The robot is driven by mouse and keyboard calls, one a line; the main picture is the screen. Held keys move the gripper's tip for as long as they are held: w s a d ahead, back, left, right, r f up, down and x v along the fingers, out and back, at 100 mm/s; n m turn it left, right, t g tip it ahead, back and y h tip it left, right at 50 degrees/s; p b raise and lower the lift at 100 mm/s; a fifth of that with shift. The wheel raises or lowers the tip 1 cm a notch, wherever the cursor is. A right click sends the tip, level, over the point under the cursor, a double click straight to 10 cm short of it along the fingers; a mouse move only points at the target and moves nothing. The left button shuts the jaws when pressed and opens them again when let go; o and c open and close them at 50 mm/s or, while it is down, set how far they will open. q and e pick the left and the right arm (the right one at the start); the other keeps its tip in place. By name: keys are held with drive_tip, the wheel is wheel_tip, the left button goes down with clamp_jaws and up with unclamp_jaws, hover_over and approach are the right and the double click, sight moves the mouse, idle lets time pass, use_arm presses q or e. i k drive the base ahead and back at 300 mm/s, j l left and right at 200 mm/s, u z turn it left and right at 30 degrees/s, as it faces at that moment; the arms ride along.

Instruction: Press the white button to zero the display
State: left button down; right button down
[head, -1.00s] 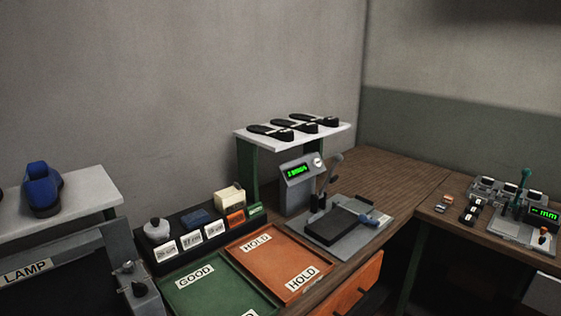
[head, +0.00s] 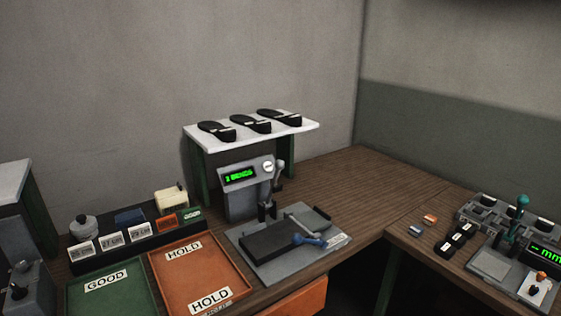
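A grey box (head: 246,203) on the bench carries a lit green display (head: 240,177), too small to read surely. A round white button or knob (head: 268,167) sits on its face, right of the display. A second green display (head: 548,254) reading "mm" is on the gauge at the right edge, partly cut off. Small white and orange parts (head: 538,282) sit in front of it; I cannot tell whether one is a button. Neither of my grippers is in view.
A lever (head: 278,175) and a press plate (head: 328,236) with a black pad (head: 277,239) stand by the box. A white shelf (head: 305,128) holds black soles above. Green (head: 80,300) and orange (head: 240,283) trays lie left. Wooden bench is clear behind the plate.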

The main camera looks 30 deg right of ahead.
sight(268, 166)
drive_tip(key=k+l, duration=0.1)
drive_tip(key=l, duration=0.85)
drive_tip(key=k+l, duration=0.15)
drive_tip(key=l, duration=0.35)
